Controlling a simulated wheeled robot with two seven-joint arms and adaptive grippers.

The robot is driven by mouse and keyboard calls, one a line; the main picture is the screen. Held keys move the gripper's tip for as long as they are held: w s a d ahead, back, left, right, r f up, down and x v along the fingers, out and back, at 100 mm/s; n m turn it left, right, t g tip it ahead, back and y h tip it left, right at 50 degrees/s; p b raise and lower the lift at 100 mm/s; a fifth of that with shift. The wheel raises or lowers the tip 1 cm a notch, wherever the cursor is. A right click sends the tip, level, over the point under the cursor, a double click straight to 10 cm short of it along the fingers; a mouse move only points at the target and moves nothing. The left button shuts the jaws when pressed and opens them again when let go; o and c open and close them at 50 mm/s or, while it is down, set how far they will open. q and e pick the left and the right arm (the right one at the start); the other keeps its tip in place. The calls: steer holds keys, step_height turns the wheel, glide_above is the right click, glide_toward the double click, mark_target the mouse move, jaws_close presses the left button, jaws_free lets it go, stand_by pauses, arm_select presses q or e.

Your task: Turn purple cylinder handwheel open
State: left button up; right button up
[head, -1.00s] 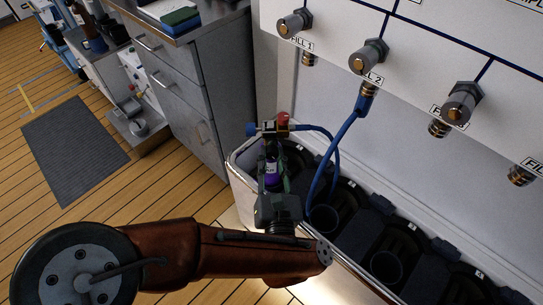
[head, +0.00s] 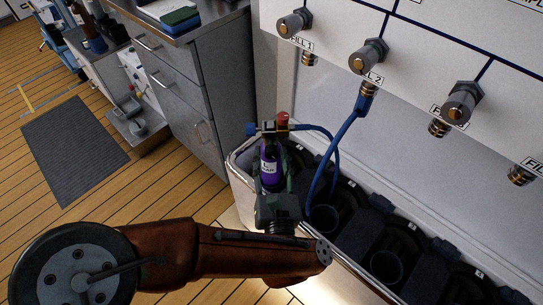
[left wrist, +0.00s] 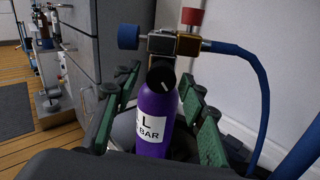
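The purple cylinder (head: 270,174) stands upright at the near left end of the long rack, with a white label. The left wrist view shows the cylinder (left wrist: 153,112) with its valve block (left wrist: 172,43) on top. A black round knob (left wrist: 161,78) with a white mark faces my wrist camera. A blue knob (left wrist: 128,37) sticks out left and a red knob (left wrist: 191,17) tops the valve. My left gripper (head: 277,182) is open, its green-padded fingers on either side of the cylinder, apart from it. My right gripper is not in view.
Another blue hose (head: 346,127) hangs from the FILL 2 port. The white panel (head: 425,40) with knobs stands behind. A grey cabinet (head: 199,83) stands left of the rack.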

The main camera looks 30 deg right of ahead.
arm_select(q)
steer(key=v, duration=1.2)
stand_by(0.5)
